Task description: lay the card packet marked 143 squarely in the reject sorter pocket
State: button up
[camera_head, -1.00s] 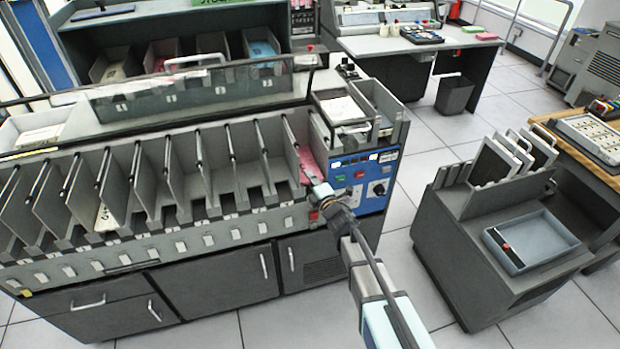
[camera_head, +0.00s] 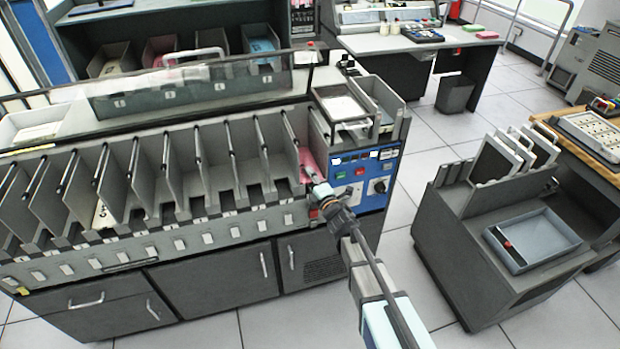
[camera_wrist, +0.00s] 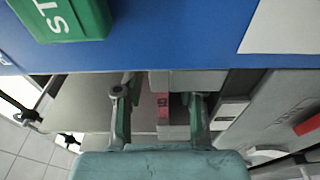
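A pink card packet or card (camera_head: 308,160) shows in the rightmost sorter pocket, partly hidden by the pocket wall and my arm. I cannot read its marking. In the wrist view a narrow pink-red strip (camera_wrist: 163,112) shows between my fingers, with grey metal beside it. My gripper (camera_wrist: 160,112) is open, with a finger on either side of the strip and visible gaps to both. In the head view my gripper (camera_head: 313,180) is at the front of that rightmost pocket. I cannot read which pocket is the reject one.
The row of grey sorter pockets (camera_head: 182,175) extends left; one holds a white card (camera_head: 101,214). A blue control panel (camera_head: 365,175) stands close right of my gripper; its green button (camera_wrist: 65,18) shows in the wrist view.

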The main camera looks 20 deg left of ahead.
jog(key=v, duration=1.2)
